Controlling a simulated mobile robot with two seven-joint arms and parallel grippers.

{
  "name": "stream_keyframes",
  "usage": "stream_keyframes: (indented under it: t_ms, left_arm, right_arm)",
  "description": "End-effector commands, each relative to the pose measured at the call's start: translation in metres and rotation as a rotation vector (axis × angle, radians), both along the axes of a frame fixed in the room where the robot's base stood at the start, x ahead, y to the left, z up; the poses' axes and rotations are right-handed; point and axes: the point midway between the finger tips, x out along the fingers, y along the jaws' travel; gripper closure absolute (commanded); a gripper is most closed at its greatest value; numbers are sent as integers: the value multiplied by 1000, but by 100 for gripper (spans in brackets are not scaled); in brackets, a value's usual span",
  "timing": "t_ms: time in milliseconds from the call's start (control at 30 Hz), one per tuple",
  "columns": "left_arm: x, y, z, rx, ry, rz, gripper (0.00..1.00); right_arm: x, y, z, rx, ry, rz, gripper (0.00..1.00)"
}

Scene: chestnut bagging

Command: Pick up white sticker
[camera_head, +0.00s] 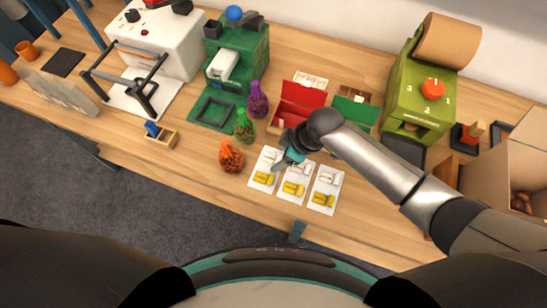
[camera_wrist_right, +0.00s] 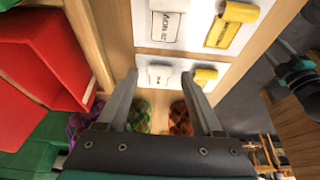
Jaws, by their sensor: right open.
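Three white cards lie in a row on the table. Each bears a white sticker and a yellow sticker; the left card's white sticker (camera_head: 270,157) and yellow sticker (camera_head: 264,178) show in the head view. My right gripper (camera_head: 284,156) is open, over the far end of the left and middle cards. In the right wrist view, the open, empty fingers (camera_wrist_right: 160,76) straddle a white sticker (camera_wrist_right: 158,75) on the nearest card, with a yellow sticker (camera_wrist_right: 205,76) by the right fingertip. I cannot tell whether the fingers touch the card. My left gripper is not in view.
Orange (camera_head: 231,157), green (camera_head: 243,125) and purple (camera_head: 257,100) net bags stand left of the cards. An open red box (camera_head: 300,95) is behind them. A green machine (camera_head: 418,95) and a cardboard box (camera_head: 500,170) are at right. The table's front strip is clear.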

Motion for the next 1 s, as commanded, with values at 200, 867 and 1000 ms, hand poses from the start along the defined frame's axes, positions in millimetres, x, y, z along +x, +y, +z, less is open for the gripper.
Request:
stream_keyframes:
  t_ms: [200,867,1000]
  left_arm:
    - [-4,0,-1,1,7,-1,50]
    - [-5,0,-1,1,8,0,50]
    - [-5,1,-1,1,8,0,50]
  right_arm:
    - [1,2,-4,-1,-2,0,32]
    - [1,1,-4,0,-1,1,96]
    - [1,1,-4,-1,-1,0,100]
